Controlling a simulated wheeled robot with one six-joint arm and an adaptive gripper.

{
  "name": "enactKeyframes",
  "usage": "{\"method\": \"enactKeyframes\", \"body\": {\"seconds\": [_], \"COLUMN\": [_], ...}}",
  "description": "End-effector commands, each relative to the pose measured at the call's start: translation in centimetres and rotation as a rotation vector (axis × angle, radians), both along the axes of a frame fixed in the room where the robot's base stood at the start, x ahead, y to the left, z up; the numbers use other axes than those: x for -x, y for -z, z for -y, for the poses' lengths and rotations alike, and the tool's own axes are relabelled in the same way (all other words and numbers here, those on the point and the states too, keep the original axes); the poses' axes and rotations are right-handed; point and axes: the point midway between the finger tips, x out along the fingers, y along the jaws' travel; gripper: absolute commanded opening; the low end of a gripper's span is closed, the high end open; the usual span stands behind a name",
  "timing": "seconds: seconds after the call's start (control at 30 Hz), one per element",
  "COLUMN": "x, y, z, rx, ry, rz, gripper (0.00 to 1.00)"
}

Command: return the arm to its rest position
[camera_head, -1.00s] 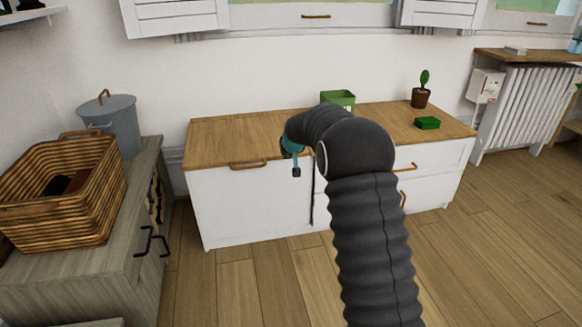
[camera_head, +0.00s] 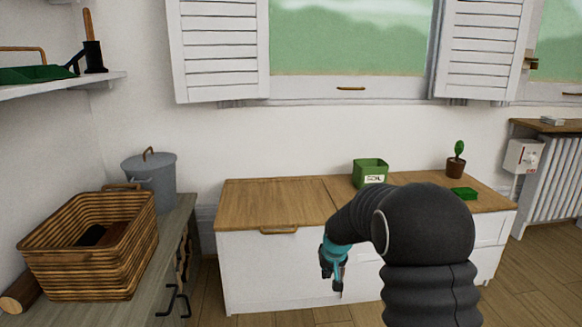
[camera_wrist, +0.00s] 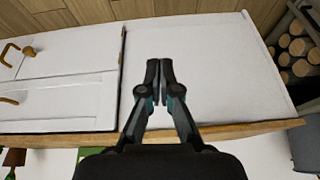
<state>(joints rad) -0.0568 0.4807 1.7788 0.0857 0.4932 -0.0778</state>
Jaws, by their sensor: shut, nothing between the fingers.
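My arm is dark and ribbed, bent over at its top in the head view. My gripper (camera_head: 338,288) hangs downward in front of the white cabinet's front (camera_head: 270,265), with a teal band above its fingers. In the wrist view my gripper (camera_wrist: 159,68) has its two black fingertips together with nothing between them. The white cabinet front (camera_wrist: 215,70) fills much of the view behind the fingers. Part of the cabinet is hidden behind my arm in the head view.
On the cabinet's wooden top (camera_head: 265,200) stand a green box (camera_head: 370,170), a potted cactus (camera_head: 456,165) and a small green block (camera_head: 464,193). At left, a counter holds a wicker basket (camera_head: 90,262) and a grey bin (camera_head: 152,180). A radiator (camera_head: 558,180) stands at right.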

Motion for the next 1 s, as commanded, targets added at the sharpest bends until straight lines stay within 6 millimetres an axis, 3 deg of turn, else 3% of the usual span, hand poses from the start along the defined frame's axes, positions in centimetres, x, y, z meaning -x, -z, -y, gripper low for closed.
{"method": "enactKeyframes", "body": {"seconds": [0.6, 1.0], "x": [22.0, 33.9], "y": [-11.9, -17.8], "z": [2.5, 3.8], "rx": [0.024, 0.038], "ry": [0.033, 0.054], "rz": [-0.182, -0.136], "gripper": [0.00, 0.00]}}
